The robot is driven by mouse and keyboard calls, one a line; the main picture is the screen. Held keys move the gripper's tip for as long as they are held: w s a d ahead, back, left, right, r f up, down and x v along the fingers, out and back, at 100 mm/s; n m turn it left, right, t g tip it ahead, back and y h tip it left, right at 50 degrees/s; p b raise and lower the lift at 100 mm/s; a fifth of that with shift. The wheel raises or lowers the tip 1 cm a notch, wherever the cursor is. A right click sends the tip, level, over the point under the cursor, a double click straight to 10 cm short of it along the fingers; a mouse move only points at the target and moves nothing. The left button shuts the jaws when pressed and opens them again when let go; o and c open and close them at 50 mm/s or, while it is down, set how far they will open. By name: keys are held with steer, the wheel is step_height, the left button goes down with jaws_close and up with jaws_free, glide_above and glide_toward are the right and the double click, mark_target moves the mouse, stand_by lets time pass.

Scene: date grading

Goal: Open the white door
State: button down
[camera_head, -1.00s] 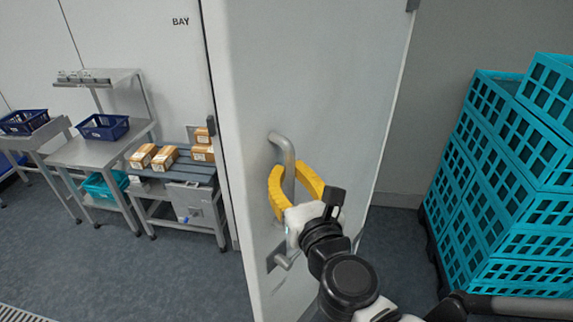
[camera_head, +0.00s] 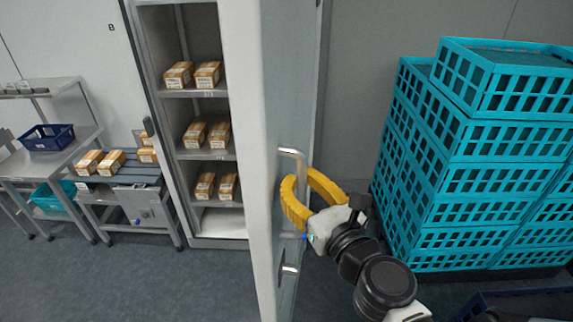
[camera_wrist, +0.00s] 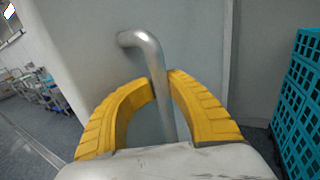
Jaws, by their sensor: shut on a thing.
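The white door (camera_head: 240,150) stands swung open in the head view, seen nearly edge-on, with its outer face turned to the right. A metal bar handle (camera_head: 300,165) is on that face; it also shows in the wrist view (camera_wrist: 155,65). My gripper (camera_head: 296,190) has yellow fingers, one on each side of the handle, and is shut on it. In the wrist view my fingers (camera_wrist: 160,88) close around the bar. The open cabinet (camera_head: 205,165) shows to the left of the door, with boxes on its shelves.
Stacked turquoise crates (camera_head: 470,170) stand close on the right. A roller table (camera_head: 125,180) with boxes and a side table with a blue bin (camera_head: 48,137) stand at the left. Floor in front of the cabinet (camera_head: 180,285) is clear.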

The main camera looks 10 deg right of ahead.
mark_target(301, 153)
steer(key=shift+s, duration=0.15)
steer(key=c, duration=1.4)
jaws_free()
steer(key=shift+s, duration=0.1)
steer(key=shift+o, duration=0.2)
steer(key=shift+r, duration=0.15)
step_height(301, 153, up, 8)
steer(key=shift+d+r, duration=0.1)
steer(key=shift+r, duration=0.75)
